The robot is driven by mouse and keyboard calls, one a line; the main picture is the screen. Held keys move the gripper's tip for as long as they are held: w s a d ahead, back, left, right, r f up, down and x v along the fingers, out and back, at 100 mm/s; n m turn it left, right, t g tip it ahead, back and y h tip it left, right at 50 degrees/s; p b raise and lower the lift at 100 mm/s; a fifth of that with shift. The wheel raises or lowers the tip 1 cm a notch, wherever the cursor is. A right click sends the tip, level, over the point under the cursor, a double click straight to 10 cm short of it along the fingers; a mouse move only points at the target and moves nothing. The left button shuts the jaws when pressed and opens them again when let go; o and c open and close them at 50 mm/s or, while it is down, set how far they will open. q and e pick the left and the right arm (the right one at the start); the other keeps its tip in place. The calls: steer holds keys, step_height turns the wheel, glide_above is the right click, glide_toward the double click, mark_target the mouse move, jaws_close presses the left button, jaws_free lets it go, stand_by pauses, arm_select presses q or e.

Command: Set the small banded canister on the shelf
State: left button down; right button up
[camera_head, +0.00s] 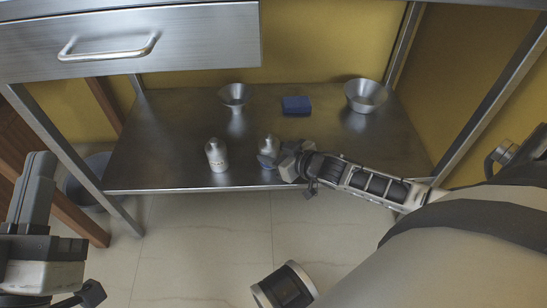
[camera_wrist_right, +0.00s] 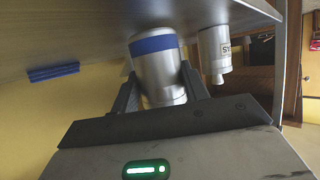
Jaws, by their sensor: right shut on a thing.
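The small banded canister (camera_head: 269,146) is steel with a blue band near its base. It is at the front part of the lower steel shelf (camera_head: 165,130). My right gripper (camera_head: 282,163) reaches in from the right and is shut on it. In the right wrist view, which is upside down, the canister (camera_wrist_right: 156,62) sits between the two fingers, its base at or very close to the shelf surface; I cannot tell whether they touch. My left gripper (camera_head: 38,215) is at the left edge, away from the shelf; its jaw opening is unclear.
A labelled canister (camera_head: 216,156) stands just left of the banded one. A small funnel (camera_head: 235,95), a blue block (camera_head: 296,104) and a wide funnel (camera_head: 366,95) are further back. A drawer (camera_head: 130,45) hangs above. The shelf's left part is clear.

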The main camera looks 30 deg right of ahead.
arm_select(q)
steer(key=shift+r+m+h, duration=0.3)
steer(key=shift+r, duration=0.05)
arm_select(e)
steer(key=shift+f, duration=0.15)
steer(key=shift+f, duration=0.15)
steer(key=o, duration=1)
arm_select(q)
steer(key=shift+r, duration=0.1)
